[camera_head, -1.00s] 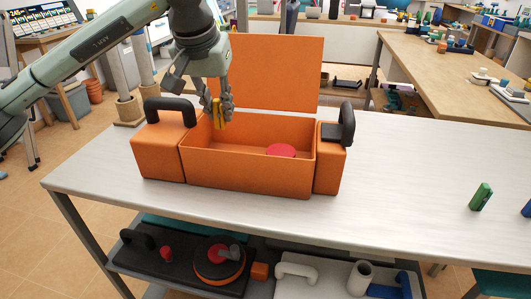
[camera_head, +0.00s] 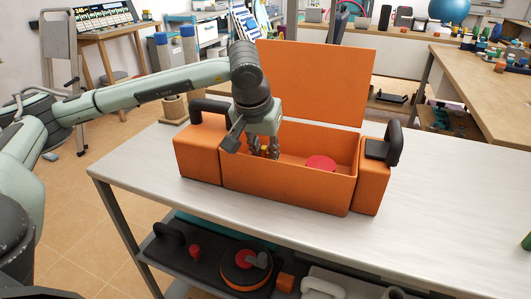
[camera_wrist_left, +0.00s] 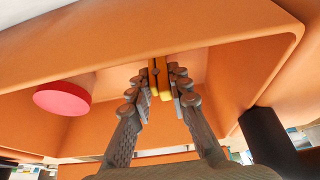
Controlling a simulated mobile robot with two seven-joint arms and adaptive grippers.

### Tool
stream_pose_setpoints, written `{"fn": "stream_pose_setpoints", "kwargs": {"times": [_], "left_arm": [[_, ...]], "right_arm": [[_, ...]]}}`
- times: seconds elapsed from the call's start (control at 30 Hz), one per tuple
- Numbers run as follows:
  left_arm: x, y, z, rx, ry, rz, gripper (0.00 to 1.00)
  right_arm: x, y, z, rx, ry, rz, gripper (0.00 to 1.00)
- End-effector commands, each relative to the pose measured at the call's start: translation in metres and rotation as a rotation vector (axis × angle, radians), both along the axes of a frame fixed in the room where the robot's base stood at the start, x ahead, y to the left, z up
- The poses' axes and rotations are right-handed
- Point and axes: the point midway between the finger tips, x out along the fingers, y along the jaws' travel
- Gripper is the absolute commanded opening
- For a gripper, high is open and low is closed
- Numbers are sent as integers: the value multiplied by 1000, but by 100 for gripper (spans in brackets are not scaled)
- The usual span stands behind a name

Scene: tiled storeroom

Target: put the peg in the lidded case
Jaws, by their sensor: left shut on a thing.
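The orange case (camera_head: 285,190) stands on the white table with its flat orange lid (camera_head: 312,82) raised upright at the back. My left gripper (camera_head: 264,153) reaches down into the left part of the case's open middle. It is shut on the yellow peg (camera_wrist_left: 154,82), which also shows as a small yellow bit in the head view (camera_head: 274,152). In the wrist view the peg sits between the fingertips of my left gripper (camera_wrist_left: 158,84). The case's front wall hides whether the peg touches the floor. My right gripper is not in view.
A red round thing (camera_head: 320,163) lies in the case, right of the gripper; it also shows in the wrist view (camera_wrist_left: 62,98). Black handles (camera_head: 210,108) (camera_head: 393,142) stand at both ends of the case.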

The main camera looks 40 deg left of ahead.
Motion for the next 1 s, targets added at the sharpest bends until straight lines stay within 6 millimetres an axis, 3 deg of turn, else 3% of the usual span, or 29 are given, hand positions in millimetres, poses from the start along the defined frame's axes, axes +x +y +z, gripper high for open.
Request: {"fn": "stream_pose_setpoints", "kwargs": {"times": [0.3,0.33,0.47,0.83,1.0], "left_arm": [[0,0,-3,0,0,0,5],[0,0,-2,0,0,0,22],[0,0,-2,0,0,0,38],[0,0,1,0,0,0,39],[-7,-3,22,-1,-4,-1,39]], "right_arm": [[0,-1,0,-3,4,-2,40],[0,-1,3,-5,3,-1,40],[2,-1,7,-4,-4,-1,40],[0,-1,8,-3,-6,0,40],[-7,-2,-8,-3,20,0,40]]}}
